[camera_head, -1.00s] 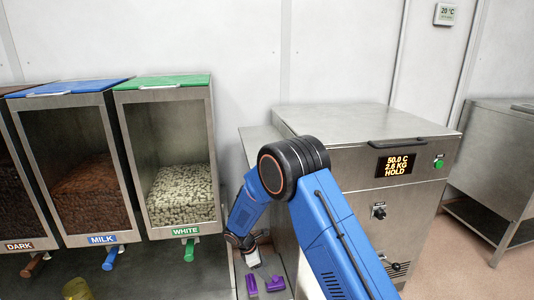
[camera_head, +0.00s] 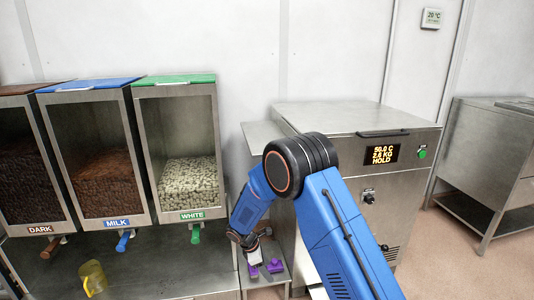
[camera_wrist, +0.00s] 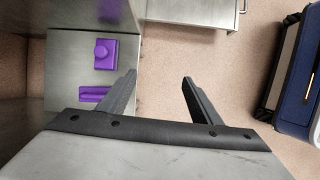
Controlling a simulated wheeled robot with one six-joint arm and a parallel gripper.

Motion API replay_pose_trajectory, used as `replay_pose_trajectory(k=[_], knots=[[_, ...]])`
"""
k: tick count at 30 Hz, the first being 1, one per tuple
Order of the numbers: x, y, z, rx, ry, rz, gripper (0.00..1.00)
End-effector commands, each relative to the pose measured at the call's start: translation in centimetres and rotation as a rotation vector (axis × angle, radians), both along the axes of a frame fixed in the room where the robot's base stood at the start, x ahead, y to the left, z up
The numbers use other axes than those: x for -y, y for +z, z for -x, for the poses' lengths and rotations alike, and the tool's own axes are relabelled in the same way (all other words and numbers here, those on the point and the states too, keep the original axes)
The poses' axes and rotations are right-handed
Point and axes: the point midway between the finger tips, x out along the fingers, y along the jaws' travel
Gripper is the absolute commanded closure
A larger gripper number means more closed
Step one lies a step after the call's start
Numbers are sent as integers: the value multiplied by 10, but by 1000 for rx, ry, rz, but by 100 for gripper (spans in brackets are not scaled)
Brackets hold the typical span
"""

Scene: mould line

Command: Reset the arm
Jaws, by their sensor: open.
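My blue arm stands in the middle of the head view, bent at its elbow. My gripper (camera_head: 254,268) hangs at its lower end, beside the steel machine. In the wrist view my gripper (camera_wrist: 157,84) has its two dark fingers spread, with only floor between them. Purple pieces (camera_wrist: 104,54) lie on a small steel shelf (camera_wrist: 62,72) to the left of the fingers, apart from them. Purple also shows in the head view (camera_head: 275,265) close to the gripper.
Bins marked dark (camera_head: 32,185), milk (camera_head: 103,178) and white (camera_head: 190,186) stand at left. A yellow jug (camera_head: 93,278) is on the counter (camera_head: 150,270) below. The steel machine (camera_head: 350,165) reads 50.0 C, 2.6 KG, HOLD. Another steel cabinet (camera_head: 490,150) stands at right. Open floor (camera_head: 445,240) lies between.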

Motion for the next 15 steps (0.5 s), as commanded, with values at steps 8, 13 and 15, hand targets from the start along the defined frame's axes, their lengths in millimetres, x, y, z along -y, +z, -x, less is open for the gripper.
replay_pose_trajectory(k=[8,13,15], knots=[[18,36,2,32,-74,-27,42],[34,67,5,60,-141,-51,42],[44,84,8,76,-180,-66,42]])
